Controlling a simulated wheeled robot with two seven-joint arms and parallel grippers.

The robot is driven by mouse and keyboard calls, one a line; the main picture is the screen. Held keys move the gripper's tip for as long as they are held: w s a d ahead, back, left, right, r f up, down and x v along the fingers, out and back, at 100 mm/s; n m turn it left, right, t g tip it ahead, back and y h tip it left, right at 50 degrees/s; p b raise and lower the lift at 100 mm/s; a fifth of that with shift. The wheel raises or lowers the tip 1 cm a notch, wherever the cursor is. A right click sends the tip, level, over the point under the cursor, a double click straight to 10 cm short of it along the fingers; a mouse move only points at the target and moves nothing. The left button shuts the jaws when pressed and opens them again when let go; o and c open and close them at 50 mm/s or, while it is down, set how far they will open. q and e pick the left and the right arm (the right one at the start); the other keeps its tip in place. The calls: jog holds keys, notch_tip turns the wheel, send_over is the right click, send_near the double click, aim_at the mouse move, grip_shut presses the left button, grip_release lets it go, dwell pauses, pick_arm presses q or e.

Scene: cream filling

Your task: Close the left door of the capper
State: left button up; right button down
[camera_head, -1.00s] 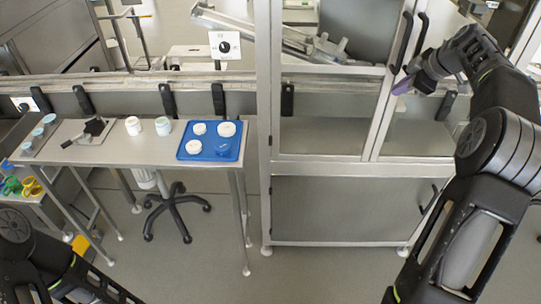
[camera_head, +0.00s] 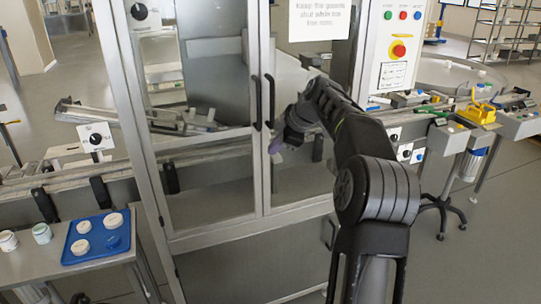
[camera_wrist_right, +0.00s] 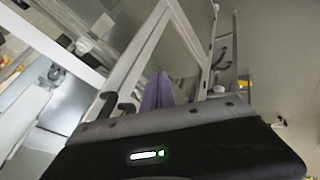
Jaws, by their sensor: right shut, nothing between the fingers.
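The capper (camera_head: 150,190) is a metal cabinet with two framed glass doors. The left door (camera_head: 205,190) and right door (camera_head: 298,178) have dark upright handles side by side, the left handle (camera_head: 256,104) and the right handle (camera_head: 270,102). The doors look shut or nearly shut; I cannot tell if a small gap remains. My right gripper (camera_head: 276,146) is shut and empty, its purple fingertips just below the handles in front of the right door. In the right wrist view the purple fingers (camera_wrist_right: 157,92) show beside the door frame; contact is unclear. My left gripper is out of view.
A blue tray (camera_head: 68,256) with white lids stands on a table at the lower left, with two jars (camera_head: 41,233) beside it. A control panel (camera_head: 398,50) with buttons is at the upper right. A side table with yellow and green items stands at the right. Floor at lower right is clear.

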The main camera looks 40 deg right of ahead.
jog(key=d+v, duration=0.1)
jog(key=v, duration=0.7)
jog(key=shift+w+d+r, duration=0.2)
jog(key=shift+r, duration=0.2)
